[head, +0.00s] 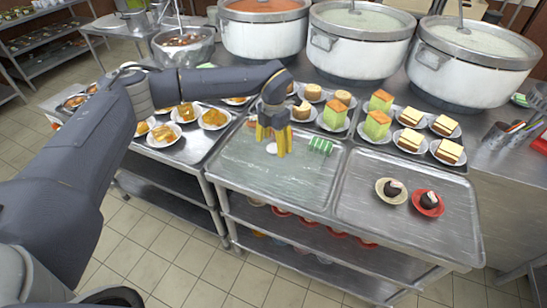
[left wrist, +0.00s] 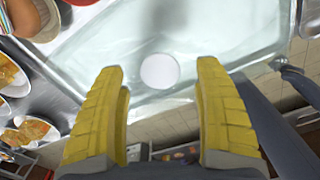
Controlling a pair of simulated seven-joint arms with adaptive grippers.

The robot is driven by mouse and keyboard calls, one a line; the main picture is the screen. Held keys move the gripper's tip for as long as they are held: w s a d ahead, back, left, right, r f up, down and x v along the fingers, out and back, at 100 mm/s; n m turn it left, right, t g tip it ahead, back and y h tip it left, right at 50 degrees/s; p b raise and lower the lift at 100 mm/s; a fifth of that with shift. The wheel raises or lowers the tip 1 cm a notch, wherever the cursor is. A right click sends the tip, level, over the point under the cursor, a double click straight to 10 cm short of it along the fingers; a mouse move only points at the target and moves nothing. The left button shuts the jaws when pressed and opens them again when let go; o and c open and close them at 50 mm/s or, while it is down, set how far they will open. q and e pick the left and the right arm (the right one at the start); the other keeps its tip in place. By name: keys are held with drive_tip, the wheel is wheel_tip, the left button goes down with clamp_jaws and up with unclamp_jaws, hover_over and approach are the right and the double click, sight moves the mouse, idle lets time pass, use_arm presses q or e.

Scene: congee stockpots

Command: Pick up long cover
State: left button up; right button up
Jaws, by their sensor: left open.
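A small white round piece (head: 271,148) lies on the left metal tray (head: 228,165); it also shows in the left wrist view (left wrist: 159,71). A green striped piece (head: 321,145) lies to its right on the same tray. I cannot tell which of these, if either, is the long cover. My left gripper (head: 272,142) has yellow fingers pointing down above the tray. It is open and empty. In the left wrist view its fingertips (left wrist: 160,66) stand apart on either side of the white piece. My right gripper is not in view.
Large white stockpots (head: 361,43) stand along the back. Plates of cakes and sandwiches (head: 411,140) line the area behind the trays. The right tray (head: 375,215) holds a cream saucer (head: 392,190) and a red saucer (head: 428,202) with dark sweets; its front is clear.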

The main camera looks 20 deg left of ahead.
use_arm(q)
drive_tip(key=shift+f, duration=0.9)
clamp_jaws()
